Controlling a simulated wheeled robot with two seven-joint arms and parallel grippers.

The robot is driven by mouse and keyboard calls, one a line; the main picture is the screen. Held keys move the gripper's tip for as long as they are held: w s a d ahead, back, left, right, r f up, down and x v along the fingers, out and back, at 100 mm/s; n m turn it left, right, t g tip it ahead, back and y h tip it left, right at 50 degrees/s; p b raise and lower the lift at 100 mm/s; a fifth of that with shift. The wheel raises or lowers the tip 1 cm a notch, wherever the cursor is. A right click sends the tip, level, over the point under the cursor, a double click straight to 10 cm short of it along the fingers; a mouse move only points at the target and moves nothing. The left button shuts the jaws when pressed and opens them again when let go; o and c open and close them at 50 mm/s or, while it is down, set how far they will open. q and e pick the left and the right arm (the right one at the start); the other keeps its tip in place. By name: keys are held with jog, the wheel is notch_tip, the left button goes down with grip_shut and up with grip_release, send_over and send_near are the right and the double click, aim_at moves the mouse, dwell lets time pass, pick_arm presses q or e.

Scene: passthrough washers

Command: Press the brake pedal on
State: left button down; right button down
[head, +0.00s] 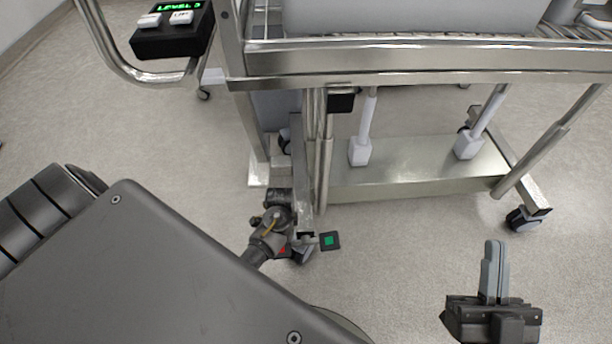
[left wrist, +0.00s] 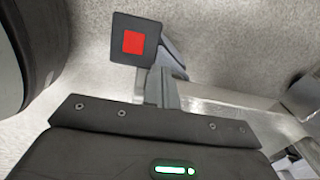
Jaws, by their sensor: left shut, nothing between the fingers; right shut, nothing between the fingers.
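The brake pedal shows in the head view as a dark pad with a green square (head: 330,241) and a red patch (head: 283,249) at the other end, low by a caster under the cart. My left arm partly hides the red end. In the left wrist view the red-squared pad (left wrist: 134,41) is close ahead. My left gripper (left wrist: 160,80) is shut and empty, its fingertips by the pad's lower right edge; I cannot tell whether they touch it. My right gripper (head: 495,262) is shut and empty over open floor, right of the pedal.
The steel cart (head: 420,180) with a low shelf stands above and behind the pedal. Another caster (head: 528,218) is at its right end. A black control box (head: 172,30) reading "LEVEL 3" is at upper left. The floor between the pedal and my right gripper is clear.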

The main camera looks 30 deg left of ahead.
notch_tip(320, 180, up, 8)
jog(key=p, duration=0.6)
jog(key=shift+f+p, duration=0.25)
jog(key=shift+p, duration=0.15)
